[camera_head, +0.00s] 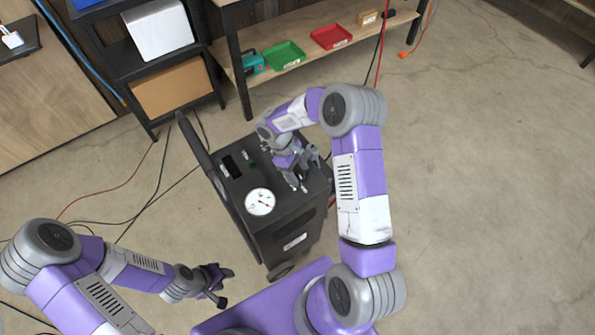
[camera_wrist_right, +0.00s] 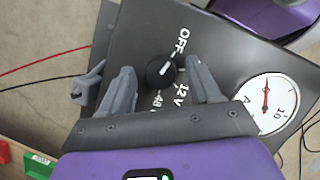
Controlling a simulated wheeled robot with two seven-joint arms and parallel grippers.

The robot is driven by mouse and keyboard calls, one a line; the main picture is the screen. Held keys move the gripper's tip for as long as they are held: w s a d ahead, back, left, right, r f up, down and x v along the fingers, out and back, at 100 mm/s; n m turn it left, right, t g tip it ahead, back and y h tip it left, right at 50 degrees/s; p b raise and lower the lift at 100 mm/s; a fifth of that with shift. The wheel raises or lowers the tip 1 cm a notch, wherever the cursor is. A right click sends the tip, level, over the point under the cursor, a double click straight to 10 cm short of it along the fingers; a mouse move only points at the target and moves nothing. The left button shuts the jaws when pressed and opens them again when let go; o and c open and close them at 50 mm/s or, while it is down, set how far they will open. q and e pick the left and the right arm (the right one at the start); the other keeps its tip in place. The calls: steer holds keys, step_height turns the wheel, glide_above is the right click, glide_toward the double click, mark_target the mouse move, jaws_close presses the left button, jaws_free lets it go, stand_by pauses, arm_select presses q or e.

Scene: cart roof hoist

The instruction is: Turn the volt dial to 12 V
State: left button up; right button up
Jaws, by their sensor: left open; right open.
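The volt dial (camera_wrist_right: 160,71) is a round black knob with a white mark on the dark cart top. Its mark slants up and right, toward the OFF side. In the head view my right gripper (camera_head: 302,175) hides the dial. My left gripper (camera_head: 227,287) is open and empty, left of the cart's front.
The black cart (camera_head: 285,222) carries a round white gauge (camera_head: 260,202), which also shows in the wrist view (camera_wrist_right: 278,104). A grey clamp (camera_wrist_right: 90,82) sits near the right gripper. A shelf (camera_head: 290,65) with green and red trays stands behind; cables cross the floor. Floor at right is clear.

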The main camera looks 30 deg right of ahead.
steer(key=shift+c, duration=0.3)
steer(key=c, duration=1)
steer(key=shift+o, duration=0.2)
steer(key=m+y, duration=0.1)
steer(key=m, duration=0.1)
steer(key=m+p, duration=0.1)
steer(key=m, duration=0.1)
steer(key=shift+w+d+m+g+y, duration=0.1)
steer(key=shift+m+g+y, duration=0.3)
steer(key=m+y+p, duration=0.1)
steer(key=m+y, duration=0.1)
steer(key=m, duration=0.3)
steer(key=shift+d+m, duration=0.15)
steer(key=shift+m, duration=0.15)
steer(key=m, duration=0.2)
steer(key=m+t+y+p, duration=0.1)
steer(key=m, duration=0.1)
steer(key=shift+d+y+p, duration=0.15)
steer(key=shift+y+p, duration=0.15)
steer(key=m+t+y+p, duration=0.1)
steer(key=m, duration=0.4)
steer(key=shift+s, duration=0.2)
steer(key=shift+m+t, duration=0.3)
